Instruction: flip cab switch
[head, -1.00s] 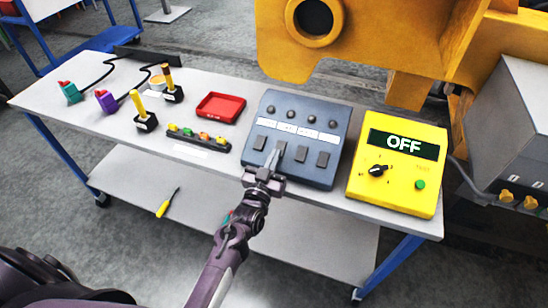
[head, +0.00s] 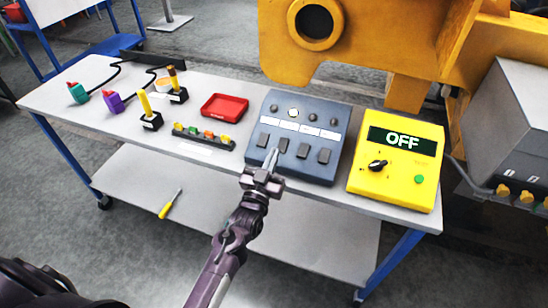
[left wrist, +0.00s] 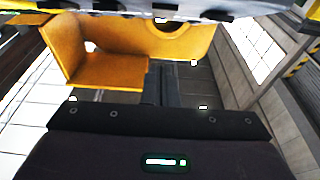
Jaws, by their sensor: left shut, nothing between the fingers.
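The blue-grey switch panel (head: 333,179) lies on the cart's right half. It has a row of dark rocker switches, white labels too small to read, and a row of round lamps above them. The second lamp from the left (head: 294,112) glows white; the others are dark. My left gripper (head: 272,156) is shut and empty. Its tips are at the panel's lower edge, just below and left of the second switch (head: 283,145); I cannot tell whether they touch. The left wrist view shows the shut fingers (left wrist: 162,84) in front. My right gripper is not in view.
A yellow box (head: 393,199) reading OFF, with a black knob and green button, stands right of the panel. A red tray (head: 225,107), a strip of coloured parts (head: 203,137) and joysticks (head: 151,121) sit left. A large yellow casting (head: 370,40) rises behind.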

